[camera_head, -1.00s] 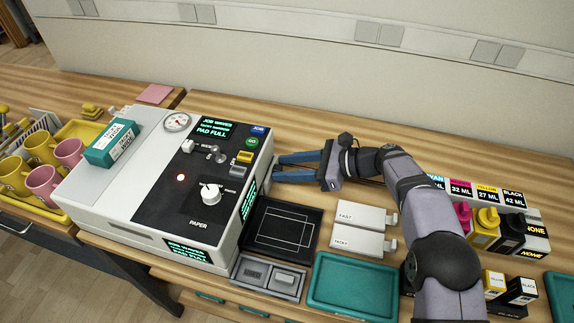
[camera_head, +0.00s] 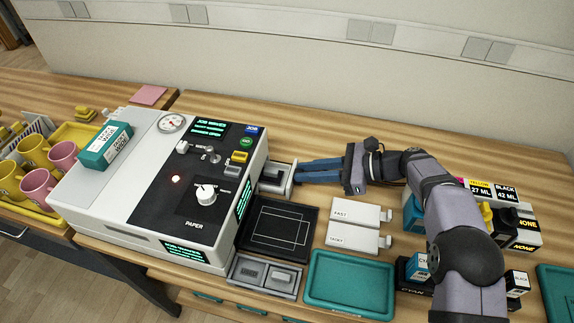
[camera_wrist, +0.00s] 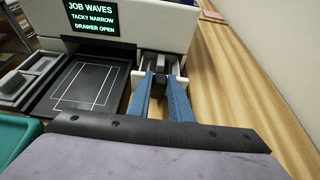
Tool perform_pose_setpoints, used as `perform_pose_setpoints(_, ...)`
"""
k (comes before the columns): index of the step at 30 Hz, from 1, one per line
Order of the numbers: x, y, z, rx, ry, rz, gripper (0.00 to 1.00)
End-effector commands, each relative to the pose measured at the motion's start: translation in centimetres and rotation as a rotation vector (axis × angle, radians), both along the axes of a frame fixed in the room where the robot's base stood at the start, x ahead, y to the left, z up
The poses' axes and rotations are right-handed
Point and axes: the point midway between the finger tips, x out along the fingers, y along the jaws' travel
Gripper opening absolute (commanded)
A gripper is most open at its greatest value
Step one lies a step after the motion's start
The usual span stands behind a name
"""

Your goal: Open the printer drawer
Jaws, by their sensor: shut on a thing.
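The printer (camera_head: 150,180) is a large white box with a dark control panel. Its drawer (camera_head: 274,178) stands partly out of the right side, a light grey tray with dark parts inside; it also shows in the wrist view (camera_wrist: 155,62). The printer's side screen (camera_wrist: 92,18) reads "JOB WAVES, TACKY NARROW, DRAWER OPEN". My gripper (camera_head: 298,172) has its blue fingers at the drawer's outer end, shut on the drawer's front. In the wrist view the fingertips (camera_wrist: 163,80) meet around the drawer's handle, which they partly hide.
A black platen (camera_head: 277,228) with white outlines lies in front of the drawer. The wood counter behind the arm is clear.

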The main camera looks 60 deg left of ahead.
Motion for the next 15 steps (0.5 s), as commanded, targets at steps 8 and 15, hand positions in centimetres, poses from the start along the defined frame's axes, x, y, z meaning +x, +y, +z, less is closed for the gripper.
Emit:
perform_pose_setpoints(8, 2.9, -2.8, 0.0, 0.0, -0.002, -0.001, 0.0)
perform_pose_setpoints(15, 2.9, -2.8, 0.0, 0.001, -0.001, -0.001, 0.0)
